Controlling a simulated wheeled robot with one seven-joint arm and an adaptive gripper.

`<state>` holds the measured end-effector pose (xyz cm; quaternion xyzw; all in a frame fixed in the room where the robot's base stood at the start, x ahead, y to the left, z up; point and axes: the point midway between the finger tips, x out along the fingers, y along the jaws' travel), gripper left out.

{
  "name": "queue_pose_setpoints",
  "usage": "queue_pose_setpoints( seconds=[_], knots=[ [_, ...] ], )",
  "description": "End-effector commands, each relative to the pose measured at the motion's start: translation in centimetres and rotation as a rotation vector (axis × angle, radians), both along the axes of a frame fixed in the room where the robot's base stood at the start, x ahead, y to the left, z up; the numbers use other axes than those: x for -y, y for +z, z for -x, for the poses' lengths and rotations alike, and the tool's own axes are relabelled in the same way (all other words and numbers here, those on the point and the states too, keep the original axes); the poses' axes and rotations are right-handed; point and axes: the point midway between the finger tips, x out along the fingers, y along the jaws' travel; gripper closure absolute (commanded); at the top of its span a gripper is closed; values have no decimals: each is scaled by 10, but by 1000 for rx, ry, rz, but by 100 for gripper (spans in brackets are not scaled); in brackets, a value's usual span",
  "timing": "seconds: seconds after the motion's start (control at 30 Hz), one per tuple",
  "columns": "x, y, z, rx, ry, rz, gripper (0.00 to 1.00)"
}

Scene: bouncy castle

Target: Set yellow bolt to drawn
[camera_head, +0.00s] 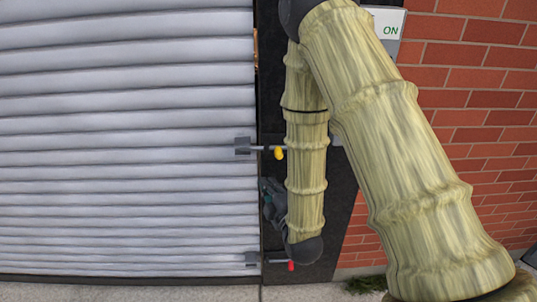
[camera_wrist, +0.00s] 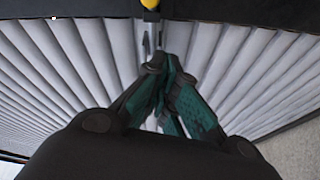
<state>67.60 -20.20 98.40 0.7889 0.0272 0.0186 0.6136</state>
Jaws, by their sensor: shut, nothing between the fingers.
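The yellow bolt (camera_head: 279,153) is a grey rod with a yellow knob, lying level across the right edge of the slatted shutter. A grey keeper (camera_head: 242,146) on the shutter is at the rod's left end. Part of the rod's right side is hidden behind my arm. The yellow knob (camera_wrist: 150,4) also shows at the top edge of the wrist view. My gripper (camera_head: 266,186) is below the yellow knob and apart from it, close to the shutter's edge. In the wrist view, its green and black fingers (camera_wrist: 165,65) are shut and empty.
A similar bolt with a red knob (camera_head: 291,265) sits lower on the same edge. The grey shutter (camera_head: 120,130) fills the left. A dark post and a red brick wall (camera_head: 470,120) are at right. A sign reading "ON" (camera_head: 390,30) is at the top.

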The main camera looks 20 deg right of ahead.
Motion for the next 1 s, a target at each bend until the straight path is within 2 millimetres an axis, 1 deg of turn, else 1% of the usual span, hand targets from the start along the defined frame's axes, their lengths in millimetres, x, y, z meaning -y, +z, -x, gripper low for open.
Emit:
queue_pose_setpoints(
  seconds=[0.03,0.13,0.43,0.57,0.67,0.77,1.0],
  knots=[
    [-1,13,-3,34,1,24,100],
    [-1,24,-4,70,1,54,100],
    [-1,26,-5,75,1,60,100],
    [-1,27,-8,75,0,59,100],
    [-2,28,-17,75,0,58,100],
    [-2,30,-30,76,-1,57,100],
    [-5,33,-69,75,0,56,100]
  ],
)
